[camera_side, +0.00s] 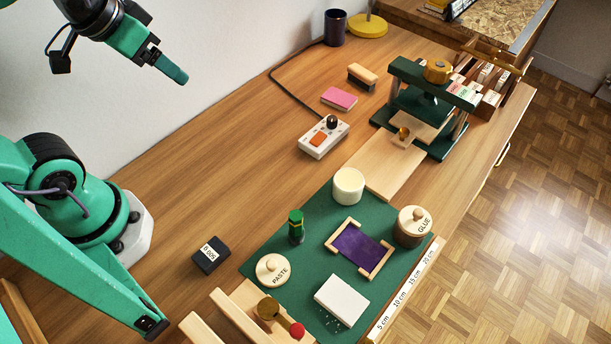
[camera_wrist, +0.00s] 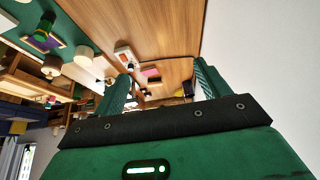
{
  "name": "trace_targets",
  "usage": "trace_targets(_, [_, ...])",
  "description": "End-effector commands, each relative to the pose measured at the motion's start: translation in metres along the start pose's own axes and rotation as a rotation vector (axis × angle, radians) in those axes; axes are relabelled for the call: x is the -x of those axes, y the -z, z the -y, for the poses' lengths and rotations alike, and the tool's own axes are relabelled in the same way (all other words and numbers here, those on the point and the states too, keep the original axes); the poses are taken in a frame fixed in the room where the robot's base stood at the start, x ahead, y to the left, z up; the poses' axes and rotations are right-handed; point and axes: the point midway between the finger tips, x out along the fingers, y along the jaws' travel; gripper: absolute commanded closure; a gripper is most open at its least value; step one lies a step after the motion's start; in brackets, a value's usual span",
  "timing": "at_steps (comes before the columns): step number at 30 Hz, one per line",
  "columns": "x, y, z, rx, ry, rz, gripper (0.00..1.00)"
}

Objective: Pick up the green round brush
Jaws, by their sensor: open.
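The green round brush (camera_side: 296,226) stands upright on the green mat (camera_side: 262,262), towards the mat's left side. It also shows at the upper left of the wrist view (camera_wrist: 45,30), standing on the mat. My gripper (camera_side: 174,70) is high at the upper left of the side view, well away from the brush and above the table. In the wrist view its two fingers (camera_wrist: 163,82) are spread apart with nothing between them.
A glue pot (camera_side: 413,226) and white block (camera_side: 341,300) lie farther right. A black block (camera_side: 211,256) sits left of the mat.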

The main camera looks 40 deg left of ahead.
Motion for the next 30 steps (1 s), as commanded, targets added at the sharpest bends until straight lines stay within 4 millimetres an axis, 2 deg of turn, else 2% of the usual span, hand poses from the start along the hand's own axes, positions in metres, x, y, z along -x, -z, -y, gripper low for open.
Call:
trace_targets(2, [0.000, 0.000, 0.000, 0.000, 0.000, 0.000, 0.25])
trace_targets(6, [0.000, 0.000, 0.000, 0.000, 0.000, 0.000, 0.48])
trace_targets(20, [-0.003, 0.003, -0.005, 0.005, -0.010, 0.013, 0.48])
trace_targets(26, [-0.014, 0.011, -0.022, 0.024, -0.038, 0.058, 0.48])
trace_targets(30, [-0.027, 0.019, -0.043, 0.046, -0.062, 0.106, 0.48])
